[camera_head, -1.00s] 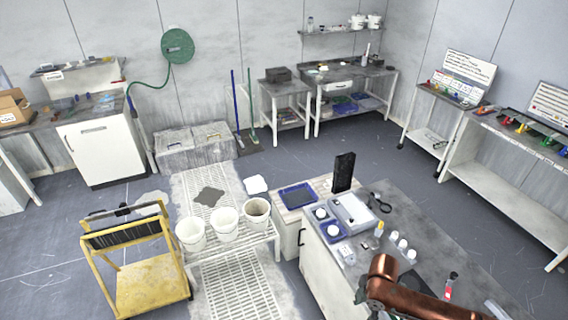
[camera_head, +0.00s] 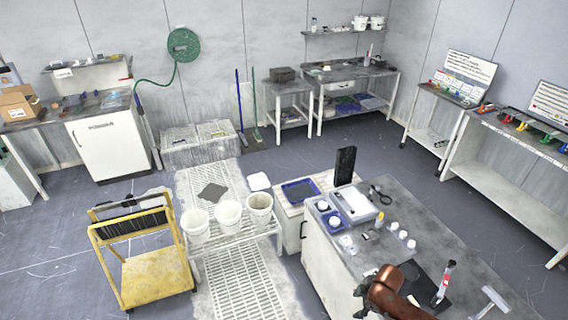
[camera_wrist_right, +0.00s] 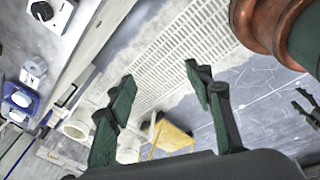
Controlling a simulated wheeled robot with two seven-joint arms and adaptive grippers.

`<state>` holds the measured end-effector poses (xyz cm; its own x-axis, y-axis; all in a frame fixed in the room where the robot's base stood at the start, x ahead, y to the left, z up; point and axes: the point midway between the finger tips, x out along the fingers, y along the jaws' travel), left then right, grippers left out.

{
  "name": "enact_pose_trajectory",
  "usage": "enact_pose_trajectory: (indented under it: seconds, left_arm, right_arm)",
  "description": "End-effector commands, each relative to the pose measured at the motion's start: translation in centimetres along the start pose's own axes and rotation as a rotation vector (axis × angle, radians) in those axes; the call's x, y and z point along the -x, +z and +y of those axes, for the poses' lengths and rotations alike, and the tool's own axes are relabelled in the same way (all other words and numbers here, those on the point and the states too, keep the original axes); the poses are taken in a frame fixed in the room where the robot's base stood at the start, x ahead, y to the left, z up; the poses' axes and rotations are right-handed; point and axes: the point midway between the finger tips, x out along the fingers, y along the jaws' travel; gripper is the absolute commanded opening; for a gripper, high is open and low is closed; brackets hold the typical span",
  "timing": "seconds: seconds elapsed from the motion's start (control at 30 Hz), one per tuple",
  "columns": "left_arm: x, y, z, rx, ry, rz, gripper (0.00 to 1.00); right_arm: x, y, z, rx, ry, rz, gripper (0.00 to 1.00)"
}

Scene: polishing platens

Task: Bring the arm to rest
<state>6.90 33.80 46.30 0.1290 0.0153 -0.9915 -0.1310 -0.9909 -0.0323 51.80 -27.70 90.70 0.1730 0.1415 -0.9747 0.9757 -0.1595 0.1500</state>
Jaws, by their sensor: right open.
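My right arm, copper and dark green, comes in at the bottom right of the head view, over the near bench (camera_head: 440,225). My right gripper (camera_wrist_right: 160,92) shows in the wrist view with its two dark green fingers wide apart and nothing between them. Beyond the fingers are the floor grating and the yellow cart (camera_wrist_right: 172,137), out of contact. At the right edge of the wrist view, dark green finger-like parts (camera_wrist_right: 305,106) may be my left gripper; their opening is unclear. The left gripper does not show in the head view.
The bench holds a grey scale-like device (camera_head: 355,203), small white jars, a dark mat (camera_head: 425,287) and a red-labelled tool (camera_head: 445,282) close to my right arm. White buckets (camera_head: 229,215) stand on a rack left of it. Open floor lies behind the bench.

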Motion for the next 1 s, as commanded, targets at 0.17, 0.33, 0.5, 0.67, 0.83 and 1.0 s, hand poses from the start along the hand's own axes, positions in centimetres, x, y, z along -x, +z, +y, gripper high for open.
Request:
enact_pose_trajectory:
  seconds: [0.17,0.33,0.5,0.67,0.83,1.0]
  left_arm:
    - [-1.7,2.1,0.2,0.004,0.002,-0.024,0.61]
    - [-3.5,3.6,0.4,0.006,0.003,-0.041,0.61]
    - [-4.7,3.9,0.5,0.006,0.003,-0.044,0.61]
    - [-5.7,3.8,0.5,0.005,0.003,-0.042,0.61]
    - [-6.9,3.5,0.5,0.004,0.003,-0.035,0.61]
    - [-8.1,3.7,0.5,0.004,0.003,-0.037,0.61]
  right_arm:
    - [-8.1,3.0,0.8,-0.242,0.069,0.045,0.48]
    - [-17.9,8.9,-1.6,-0.527,0.142,0.055,0.48]
    - [-25.2,14.2,-6.9,-0.729,0.18,0.03,0.48]
    - [-30.9,18.2,-13.9,-0.874,0.189,-0.008,0.48]
    - [-36.3,21.4,-23.8,-1.012,0.176,-0.06,0.48]
    - [-40.5,23.0,-35.3,-1.13,0.143,-0.115,0.48]
